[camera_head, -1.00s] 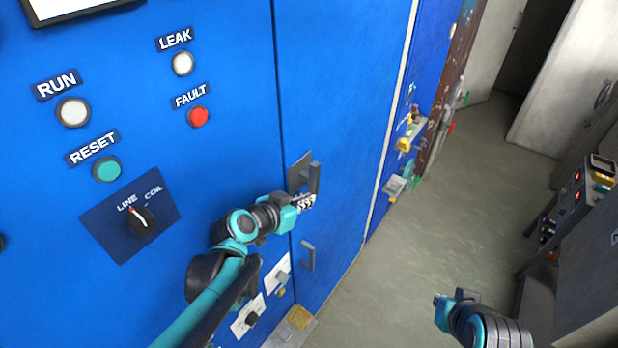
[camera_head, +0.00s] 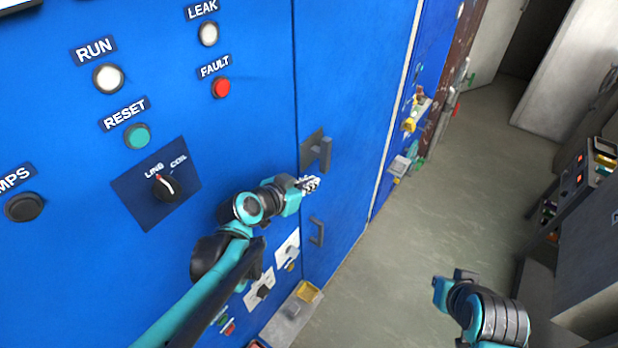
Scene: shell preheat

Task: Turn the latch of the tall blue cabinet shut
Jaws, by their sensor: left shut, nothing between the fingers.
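The tall blue cabinet (camera_head: 350,95) fills the left and middle of the head view. Its latch (camera_head: 325,153) is a dark grey handle on a grey plate near the door's left edge, and it points roughly up and down. My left gripper (camera_head: 312,183) is shut and empty, just below the latch and slightly left of it. I cannot tell whether it touches the latch. A fixed-looking grey pull handle (camera_head: 317,231) sits lower on the same door. My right gripper (camera_head: 455,283) is at the lower right over the floor; its fingers are not clear.
Left of the door is a panel with a selector knob (camera_head: 166,187), a red FAULT button (camera_head: 221,88) and a green RESET button (camera_head: 137,136). A grey console (camera_head: 580,185) stands at the right. The floor (camera_head: 440,200) between is clear.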

